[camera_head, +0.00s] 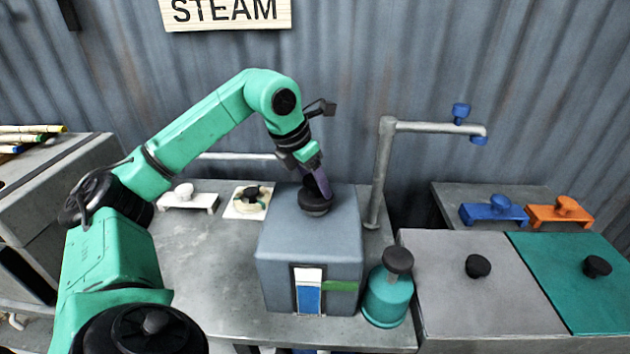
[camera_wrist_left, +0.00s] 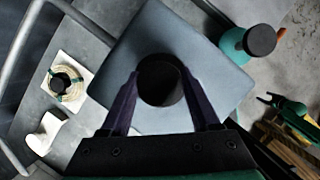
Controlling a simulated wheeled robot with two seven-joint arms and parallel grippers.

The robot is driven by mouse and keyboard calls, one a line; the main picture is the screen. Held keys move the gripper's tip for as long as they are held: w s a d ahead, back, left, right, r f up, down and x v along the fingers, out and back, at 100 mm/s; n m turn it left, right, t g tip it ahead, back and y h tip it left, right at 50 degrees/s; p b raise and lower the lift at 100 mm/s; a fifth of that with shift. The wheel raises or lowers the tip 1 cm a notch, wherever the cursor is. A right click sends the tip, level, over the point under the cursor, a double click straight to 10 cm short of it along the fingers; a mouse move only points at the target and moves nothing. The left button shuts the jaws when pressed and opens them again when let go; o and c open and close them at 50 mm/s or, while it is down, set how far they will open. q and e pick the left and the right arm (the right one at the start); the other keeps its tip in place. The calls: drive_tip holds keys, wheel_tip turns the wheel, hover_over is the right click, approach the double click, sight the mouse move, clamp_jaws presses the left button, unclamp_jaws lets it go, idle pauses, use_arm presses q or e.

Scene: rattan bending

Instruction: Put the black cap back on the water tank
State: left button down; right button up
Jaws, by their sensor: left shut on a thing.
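The water tank (camera_head: 312,240) is a grey-blue box with a blue and white level window on its front, standing on the metal table. The black cap (camera_head: 315,203) is at the top of the tank, toward its back. My left gripper (camera_head: 318,192) reaches down from above and is shut on the cap. In the left wrist view the cap (camera_wrist_left: 161,80) sits between the two dark fingers of my gripper (camera_wrist_left: 160,88), over the tank's top face (camera_wrist_left: 165,35). The opening under the cap is hidden, so I cannot tell whether it is seated. My right gripper is not in view.
A teal bottle with a dark knob (camera_head: 387,298) stands close to the tank's right side. A grey pipe (camera_head: 382,165) rises behind it. Lidded boxes (camera_head: 475,300) fill the right. A white block (camera_head: 188,200) and a coil on a pad (camera_head: 246,207) lie left. The table's left middle is clear.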

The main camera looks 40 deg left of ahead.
use_arm(q)
drive_tip(key=shift+c, duration=0.2)
unclamp_jaws()
drive_tip(key=shift+o, duration=0.2)
drive_tip(key=shift+f, duration=0.1)
wheel_tip(320, 180, up, 8)
drive_tip(key=p, duration=0.8)
idle(0.5)
